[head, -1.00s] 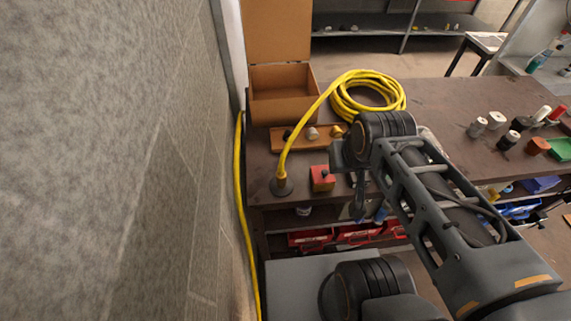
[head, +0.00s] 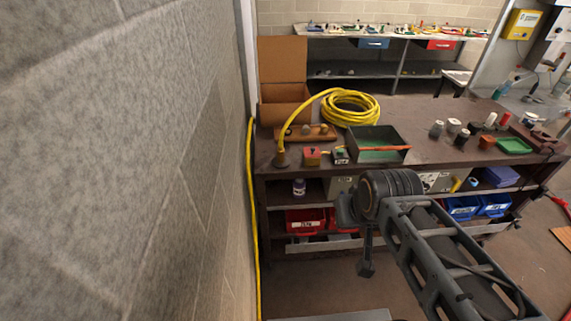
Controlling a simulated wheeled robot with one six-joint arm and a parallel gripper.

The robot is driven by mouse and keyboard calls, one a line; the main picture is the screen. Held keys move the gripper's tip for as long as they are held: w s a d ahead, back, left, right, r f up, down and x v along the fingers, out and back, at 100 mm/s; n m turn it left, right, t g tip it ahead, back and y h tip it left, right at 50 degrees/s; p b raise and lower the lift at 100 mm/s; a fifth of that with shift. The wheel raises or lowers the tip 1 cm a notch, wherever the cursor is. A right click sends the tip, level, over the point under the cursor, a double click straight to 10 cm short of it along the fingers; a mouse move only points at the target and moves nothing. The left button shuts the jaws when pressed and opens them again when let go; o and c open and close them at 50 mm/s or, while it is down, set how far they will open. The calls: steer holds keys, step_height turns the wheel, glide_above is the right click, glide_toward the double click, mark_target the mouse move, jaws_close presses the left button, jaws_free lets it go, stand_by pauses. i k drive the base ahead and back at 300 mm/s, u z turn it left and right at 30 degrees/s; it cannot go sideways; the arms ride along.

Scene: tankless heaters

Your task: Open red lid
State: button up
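No part is clearly a red lid. A small red block (head: 312,156) with a dark knob on top sits at the front left edge of the brown workbench (head: 420,122). Red bins (head: 305,220) stand on the shelf below. My gripper (head: 366,268) hangs below my wrist, in front of the bench, to the right of and nearer than the red block and apart from it. Its fingers are too small and dark to read, and nothing shows held in it.
A coiled yellow hose (head: 350,107), an open cardboard box (head: 284,100) and a green-lined tray (head: 378,142) are on the bench. A concrete wall (head: 130,150) fills the left. Blue bins (head: 478,206) sit below right. Floor in front is partly clear.

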mark_target(312, 152)
steer(key=u, duration=0.1)
steer(key=i, duration=0.95)
steer(key=u, duration=0.25)
